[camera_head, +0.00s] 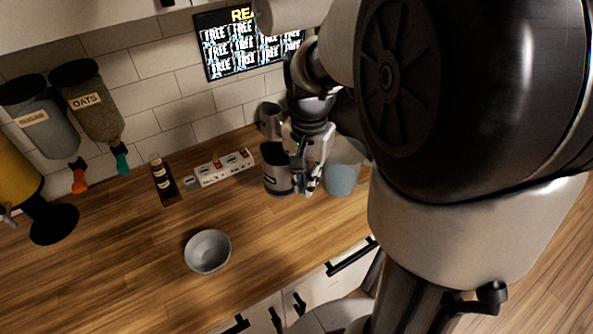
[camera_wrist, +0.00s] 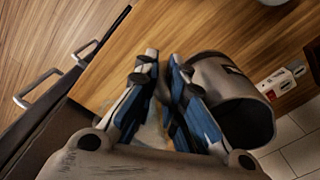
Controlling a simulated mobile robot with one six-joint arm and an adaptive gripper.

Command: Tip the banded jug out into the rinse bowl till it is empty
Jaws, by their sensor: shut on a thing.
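The banded jug (camera_head: 277,170), grey metal with a dark band, is upright at the back right of the worktop. I cannot tell whether its base touches the wood. In the wrist view the jug (camera_wrist: 205,74) is right of the fingers, its mouth dark inside; its contents cannot be made out. My gripper (camera_head: 308,172) is at the jug's right side, shut on it, seemingly at the handle, which the fingers hide. In the wrist view my gripper (camera_wrist: 163,62) has a narrow gap between its fingertips. The rinse bowl (camera_head: 208,252), round and grey, stands nearer the front, left of the jug, and looks empty.
A pale blue pitcher (camera_head: 342,180) stands close right of my gripper. Another metal jug (camera_head: 269,117) is behind. A white block with red marks (camera_head: 224,168) and a dark rack (camera_head: 163,182) lie left. Dispensers (camera_head: 92,103) hang at far left. Wood between jug and bowl is clear.

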